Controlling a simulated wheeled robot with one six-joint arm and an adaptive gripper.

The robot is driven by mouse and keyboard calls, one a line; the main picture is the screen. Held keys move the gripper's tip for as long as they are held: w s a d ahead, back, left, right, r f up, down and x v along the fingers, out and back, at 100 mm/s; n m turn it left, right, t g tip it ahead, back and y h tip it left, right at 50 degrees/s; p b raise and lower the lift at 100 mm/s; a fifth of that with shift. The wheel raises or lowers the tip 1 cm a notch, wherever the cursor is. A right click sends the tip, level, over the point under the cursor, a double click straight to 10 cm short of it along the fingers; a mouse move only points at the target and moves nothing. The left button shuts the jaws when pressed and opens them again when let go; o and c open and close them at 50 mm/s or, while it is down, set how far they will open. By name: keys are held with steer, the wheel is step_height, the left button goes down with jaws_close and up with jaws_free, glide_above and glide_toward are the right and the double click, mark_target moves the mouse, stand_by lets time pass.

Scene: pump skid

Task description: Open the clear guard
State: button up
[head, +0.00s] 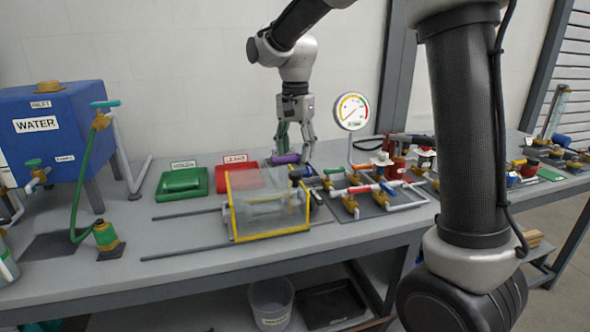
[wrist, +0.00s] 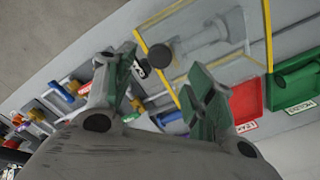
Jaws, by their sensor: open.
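The clear guard (head: 268,213) is a see-through box with yellow edges, standing on the bench over grey parts. In the head view its yellow frame runs along the front bottom and left side. It also shows in the wrist view (wrist: 225,65), at the upper middle, with a round black knob (wrist: 160,54) by its near yellow edge. My gripper (head: 296,149) points down behind the guard's right rear in the head view. In the wrist view its green-padded fingers (wrist: 163,72) are spread with the knob seen between them. Nothing is held. Whether a finger touches the guard is unclear.
A purple part (head: 285,159) lies close below my gripper. Red (head: 238,179) and green (head: 182,183) trays sit left of it. Pipes with coloured valves (head: 362,193) and a gauge (head: 351,110) stand right. Two rods (head: 185,249) extend left of the guard over mostly clear bench.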

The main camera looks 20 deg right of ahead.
mark_target(295, 173)
step_height(295, 173, down, 6)
steer(key=shift+f, duration=0.1)
jaws_close()
stand_by(0.4)
